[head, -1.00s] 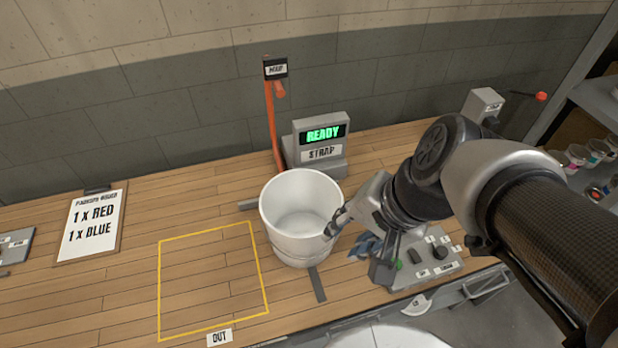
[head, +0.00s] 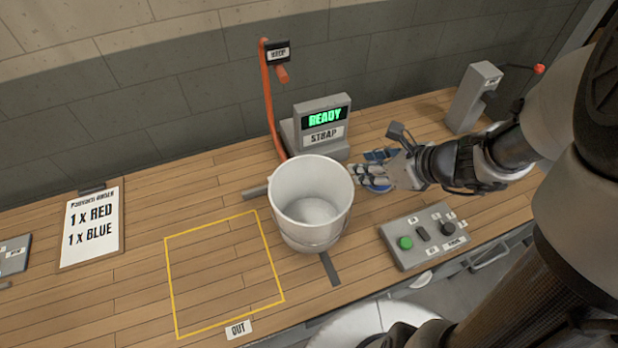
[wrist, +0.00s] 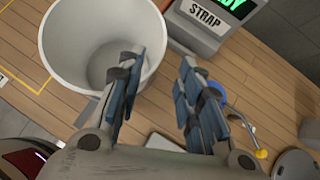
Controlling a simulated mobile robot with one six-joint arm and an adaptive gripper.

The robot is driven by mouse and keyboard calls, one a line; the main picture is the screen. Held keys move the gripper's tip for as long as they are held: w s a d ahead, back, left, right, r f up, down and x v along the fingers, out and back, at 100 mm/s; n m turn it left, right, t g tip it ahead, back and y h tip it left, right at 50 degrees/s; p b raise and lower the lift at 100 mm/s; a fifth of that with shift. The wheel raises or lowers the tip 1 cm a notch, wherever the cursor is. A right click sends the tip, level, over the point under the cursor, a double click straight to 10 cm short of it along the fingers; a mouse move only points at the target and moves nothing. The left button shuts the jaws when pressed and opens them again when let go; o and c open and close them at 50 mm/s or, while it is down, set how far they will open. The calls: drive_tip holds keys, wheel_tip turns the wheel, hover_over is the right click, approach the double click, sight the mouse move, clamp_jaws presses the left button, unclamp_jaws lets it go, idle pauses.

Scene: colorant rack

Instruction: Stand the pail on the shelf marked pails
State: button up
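The white pail (head: 310,205) stands upright and empty on the wooden bench in the head view, in front of the STRAP unit. It also shows at the upper left of the wrist view (wrist: 75,55). My gripper (head: 358,175) is just right of the pail, near its rim. In the wrist view my gripper (wrist: 164,65) is open, its blue-padded fingers apart. The left finger overlaps the pail's rim in that view and the right finger is outside it. I cannot tell whether either touches the pail. No shelf marked pails is in view.
The STRAP unit (head: 320,128) reads READY, with an orange lever (head: 270,100) beside it. A button panel (head: 425,235) lies at the front right. A grey post (head: 472,97) stands behind my arm. The yellow OUT square (head: 222,270) is clear. An order board (head: 92,225) lies left.

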sight(342, 168)
drive_tip(key=b+x, duration=0.2)
drive_tip(key=x, duration=0.5)
drive_tip(key=b+x, duration=0.2)
drive_tip(key=x, duration=0.3)
drive_tip(key=shift+w+f, duration=0.1)
drive_tip(key=shift+w, duration=0.05)
drive_tip(key=shift+d, duration=0.1)
drive_tip(key=shift+c, duration=0.3)
clamp_jaws()
